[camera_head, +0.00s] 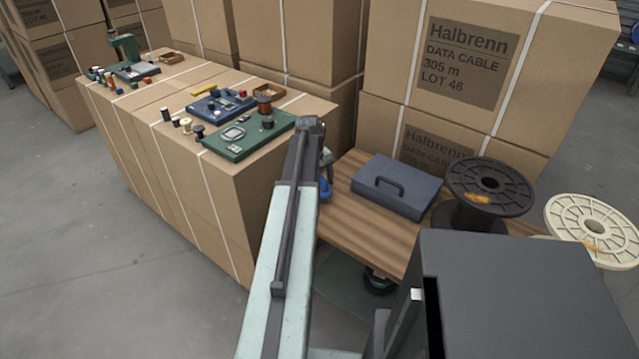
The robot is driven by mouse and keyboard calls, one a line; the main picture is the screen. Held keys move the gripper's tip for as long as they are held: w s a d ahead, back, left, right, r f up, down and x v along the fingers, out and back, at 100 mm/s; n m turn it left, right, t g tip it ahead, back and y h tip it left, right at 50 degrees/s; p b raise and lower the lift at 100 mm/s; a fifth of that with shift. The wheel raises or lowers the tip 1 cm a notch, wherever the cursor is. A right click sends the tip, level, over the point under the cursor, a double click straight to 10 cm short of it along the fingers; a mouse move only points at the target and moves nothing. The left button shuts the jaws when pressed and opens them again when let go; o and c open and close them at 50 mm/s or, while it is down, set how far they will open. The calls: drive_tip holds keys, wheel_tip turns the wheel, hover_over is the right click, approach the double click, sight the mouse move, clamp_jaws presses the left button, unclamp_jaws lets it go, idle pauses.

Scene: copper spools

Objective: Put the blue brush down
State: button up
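A small blue thing (325,189), likely the blue brush, shows just right of my arm's far end, against the left part of the wooden cart top (385,235). Only part of it is visible; my arm hides the rest. My gripper (327,168) is mostly hidden behind the arm's end, with a pale piece of it showing directly above the blue thing. I cannot see its fingers clearly, nor whether they close on the blue thing. Whether the blue thing touches the cart top is also unclear.
A blue-grey case (397,186) and a black spool (489,190) stand on the cart. A cream spool (594,230) is at the right. Cartons at left carry a green board (248,137), a blue board (220,105) and small spools. Bare wood shows in front of the case.

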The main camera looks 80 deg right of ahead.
wheel_tip(320, 180, up, 12)
drive_tip(key=w+a+p, duration=0.1)
drive_tip(key=p, duration=1)
drive_tip(key=shift+p, duration=0.3)
drive_tip(key=shift+w, duration=0.15)
